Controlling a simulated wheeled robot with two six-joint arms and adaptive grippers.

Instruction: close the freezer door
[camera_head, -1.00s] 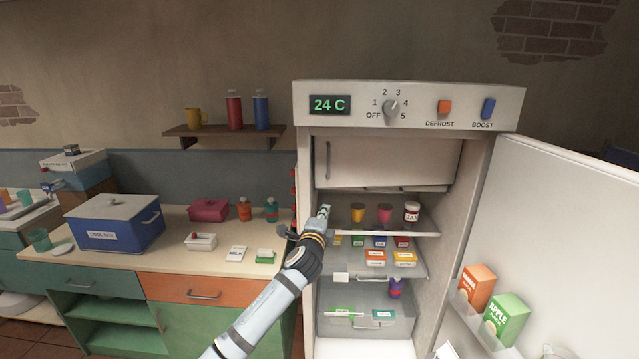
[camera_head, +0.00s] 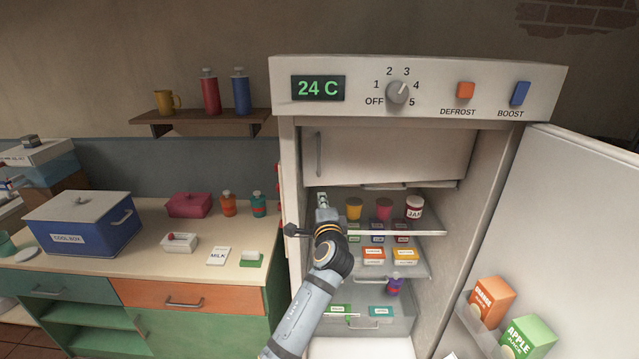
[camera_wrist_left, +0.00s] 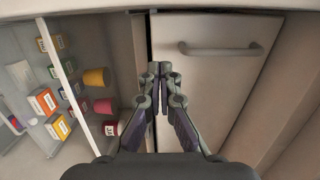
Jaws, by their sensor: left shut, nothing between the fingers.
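The freezer door (camera_head: 395,155) is the pale panel at the top inside the open fridge, with a handle (camera_head: 319,155) along its left side. It also shows in the left wrist view (camera_wrist_left: 205,100), with its handle (camera_wrist_left: 215,49) and a dark gap along one edge. It seems close to its frame, but I cannot tell exactly how far ajar. My left gripper (camera_head: 322,200) is shut and empty, just below the handle end of the door. In the wrist view its fingertips (camera_wrist_left: 160,70) overlap the door's edge; contact is unclear. My right gripper is out of view.
The large fridge door (camera_head: 575,210) stands open at the right with juice cartons (camera_head: 491,300) in its rack. Below the freezer, cups, a jam jar (camera_head: 414,207) and small boxes fill the shelves. A counter (camera_head: 130,275) with a cool box (camera_head: 80,225) is at the left.

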